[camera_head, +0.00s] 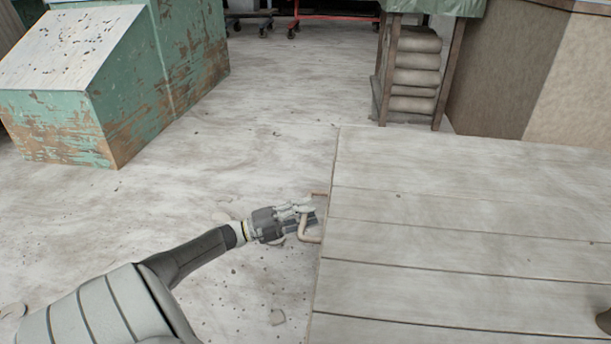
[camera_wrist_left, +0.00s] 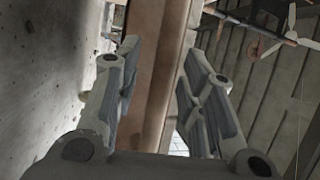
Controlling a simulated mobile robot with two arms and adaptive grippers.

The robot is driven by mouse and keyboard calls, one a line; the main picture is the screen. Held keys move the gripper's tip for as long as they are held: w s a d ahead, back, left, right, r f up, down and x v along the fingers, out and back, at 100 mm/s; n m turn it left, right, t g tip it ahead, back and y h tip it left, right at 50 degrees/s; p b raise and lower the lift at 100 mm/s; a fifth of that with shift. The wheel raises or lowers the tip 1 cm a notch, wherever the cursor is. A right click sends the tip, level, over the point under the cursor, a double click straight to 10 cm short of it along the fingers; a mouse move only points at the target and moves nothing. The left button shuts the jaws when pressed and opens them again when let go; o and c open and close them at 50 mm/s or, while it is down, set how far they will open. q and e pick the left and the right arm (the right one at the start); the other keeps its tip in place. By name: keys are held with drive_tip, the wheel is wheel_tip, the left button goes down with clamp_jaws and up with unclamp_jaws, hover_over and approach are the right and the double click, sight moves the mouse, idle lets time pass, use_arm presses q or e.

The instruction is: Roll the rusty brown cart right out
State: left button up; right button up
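A pale plank top (camera_head: 440,220) fills the right of the head view. A brown, bent handle (camera_head: 311,232) sticks out at its left edge; this may be part of the rusty brown cart, but the body below is hidden. My left gripper (camera_head: 306,214) is at this handle, its fingers overlapping it in the head view. In the left wrist view, the fingers of my left gripper (camera_wrist_left: 160,65) are spread apart, with a brown bar (camera_wrist_left: 158,75) showing between them. They do not look closed on it.
A worn green cabinet (camera_head: 130,85) with a sloped top stands at the upper left. Stacked bags (camera_head: 413,75) sit on a wooden stand behind the planks. A dark brown object (camera_head: 605,321) shows at the right edge. The grey floor (camera_head: 260,110) between cabinet and planks is mostly clear.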

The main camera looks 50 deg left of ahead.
use_arm(q)
drive_tip(key=shift+s, duration=0.1)
drive_tip(key=v, duration=1.2)
idle(0.4)
